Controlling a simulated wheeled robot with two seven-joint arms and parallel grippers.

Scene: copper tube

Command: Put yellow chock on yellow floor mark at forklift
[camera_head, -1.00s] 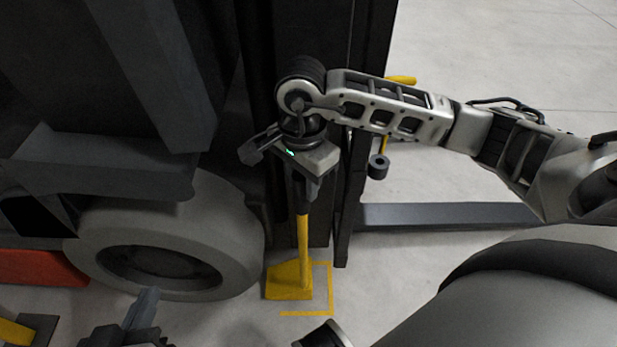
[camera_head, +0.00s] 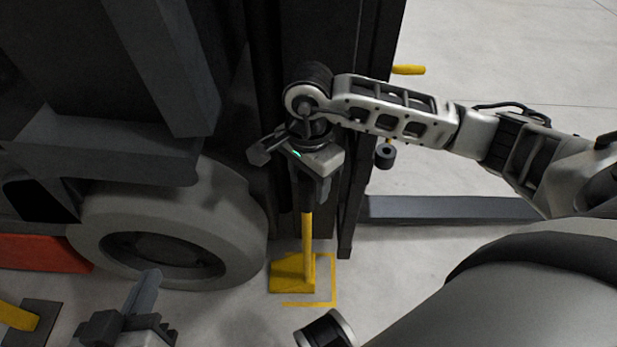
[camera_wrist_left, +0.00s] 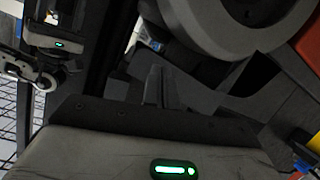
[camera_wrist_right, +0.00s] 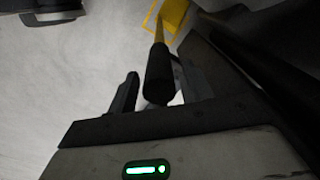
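The yellow chock (camera_head: 289,274), with a long yellow handle (camera_head: 307,235), is at the floor by the forklift's wheel. It covers the left part of the yellow floor mark (camera_head: 333,280), an outline whose right side shows. My right gripper (camera_head: 307,190) points down over the handle's top. In the right wrist view the handle's black grip (camera_wrist_right: 160,75) stands between the fingers (camera_wrist_right: 156,88), with gaps beside it, so the gripper looks open. The chock (camera_wrist_right: 175,12) lies partly inside the mark (camera_wrist_right: 152,14). My left gripper (camera_head: 146,290) is empty, its fingers together (camera_wrist_left: 157,86).
The forklift's grey wheel (camera_head: 165,230) stands left of the chock, with the dark mast (camera_head: 362,110) behind. A dark fork (camera_head: 450,209) extends right. A red part (camera_head: 40,253) and another yellow object (camera_head: 16,315) are at the left. Floor right of the mark is clear.

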